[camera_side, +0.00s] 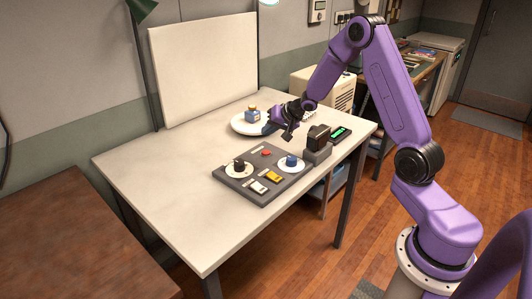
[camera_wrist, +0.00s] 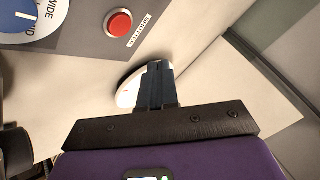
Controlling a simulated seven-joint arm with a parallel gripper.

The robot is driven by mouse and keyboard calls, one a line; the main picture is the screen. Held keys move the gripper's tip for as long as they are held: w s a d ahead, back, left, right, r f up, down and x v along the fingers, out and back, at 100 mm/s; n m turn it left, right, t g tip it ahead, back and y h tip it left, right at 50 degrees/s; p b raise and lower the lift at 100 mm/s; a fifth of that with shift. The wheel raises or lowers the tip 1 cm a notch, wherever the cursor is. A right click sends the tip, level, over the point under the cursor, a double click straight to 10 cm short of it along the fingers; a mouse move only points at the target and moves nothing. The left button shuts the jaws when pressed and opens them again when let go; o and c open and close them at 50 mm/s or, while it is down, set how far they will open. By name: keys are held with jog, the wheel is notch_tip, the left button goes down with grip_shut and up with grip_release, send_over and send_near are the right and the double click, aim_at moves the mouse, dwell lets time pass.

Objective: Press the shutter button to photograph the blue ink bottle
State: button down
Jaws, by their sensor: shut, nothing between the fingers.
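The red shutter button (camera_side: 266,153) sits near the back edge of the grey control panel (camera_side: 240,184). It also shows at the top of the wrist view (camera_wrist: 118,22), beside a small printed label. The ink bottle (camera_side: 252,114), with a pale label, stands upright on a round white plate (camera_side: 240,128) behind the panel. My gripper (camera_side: 288,136) is shut and empty. It is above the table, behind and to the right of the button. In the wrist view its closed dark fingers (camera_wrist: 158,70) point up the picture, apart from the button. The bottle does not show there.
The panel also has a black knob (camera_side: 239,165), a blue knob (camera_side: 291,160) and white and yellow switches (camera_side: 272,176). A dark camera (camera_side: 318,137) on a grey block and a green-lit display (camera_side: 338,132) stand to the right. A white backdrop (camera_side: 205,65) stands behind. The table's front left is clear.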

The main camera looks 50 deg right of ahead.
aim_at(269, 153)
jog(key=shift+f, duration=2.5)
jog(key=shift+f, duration=0.15)
jog(key=shift+f, duration=0.3)
jog(key=shift+f, duration=0.45)
dwell(0.9)
jog(key=shift+r, duration=0.85)
jog(key=shift+r, duration=2.55)
